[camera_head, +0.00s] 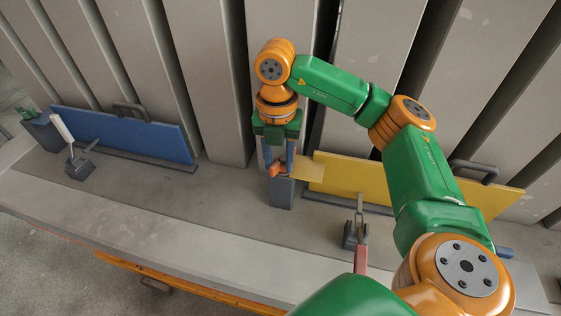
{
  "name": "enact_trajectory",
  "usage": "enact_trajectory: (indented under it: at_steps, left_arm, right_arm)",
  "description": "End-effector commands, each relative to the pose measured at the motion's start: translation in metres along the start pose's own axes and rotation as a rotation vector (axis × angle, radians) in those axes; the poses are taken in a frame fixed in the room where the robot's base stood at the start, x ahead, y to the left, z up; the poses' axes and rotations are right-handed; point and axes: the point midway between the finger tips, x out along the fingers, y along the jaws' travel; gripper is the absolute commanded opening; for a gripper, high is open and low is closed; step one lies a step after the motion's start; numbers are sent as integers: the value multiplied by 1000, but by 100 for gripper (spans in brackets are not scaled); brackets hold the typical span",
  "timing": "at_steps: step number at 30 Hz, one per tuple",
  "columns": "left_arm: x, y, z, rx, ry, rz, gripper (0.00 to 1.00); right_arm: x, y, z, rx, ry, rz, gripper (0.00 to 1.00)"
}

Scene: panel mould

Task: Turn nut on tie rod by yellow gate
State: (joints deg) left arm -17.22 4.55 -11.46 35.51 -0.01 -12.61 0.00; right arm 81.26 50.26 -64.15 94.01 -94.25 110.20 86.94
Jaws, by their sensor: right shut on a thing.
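The yellow gate (350,179) stands upright on the grey bench right of centre, partly hidden behind my right arm. My right gripper (278,168) points down just left of the gate's left end. Its fingers are shut on a small orange nut (277,170) above a dark grey block (281,194). The fingers hide part of the nut, and the tie rod itself cannot be made out. My left gripper is not in view.
A clamp with a red handle (360,260) stands in front of the yellow gate. A blue gate (130,133) and a clamp with a white handle (63,128) stand at left. Tall grey panels (205,80) rise behind. The bench between the clamps is mostly clear.

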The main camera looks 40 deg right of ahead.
Motion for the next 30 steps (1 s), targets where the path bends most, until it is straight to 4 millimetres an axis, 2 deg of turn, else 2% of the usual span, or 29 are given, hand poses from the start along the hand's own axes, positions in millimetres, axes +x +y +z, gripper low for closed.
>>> enact_trajectory:
  at_steps: [1,5,10,16,17,20,21,30]
  left_arm:
    - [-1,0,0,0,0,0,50]
    - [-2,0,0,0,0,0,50]
    - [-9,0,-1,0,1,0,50]
    - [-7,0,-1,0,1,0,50]
    - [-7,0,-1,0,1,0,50]
    - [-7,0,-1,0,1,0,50]
    - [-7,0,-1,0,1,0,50]
    - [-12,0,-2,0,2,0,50]
  right_arm:
    - [-6,3,4,23,-10,29,0]
    - [-6,4,5,33,-11,29,0]
    - [-8,9,7,294,-8,31,0]
    - [-7,9,8,324,-9,32,0]
    - [-7,9,8,323,-9,32,41]
    - [-6,8,8,321,-9,30,68]
    - [-6,8,8,320,-9,29,71]
    - [-10,7,8,317,-10,25,71]
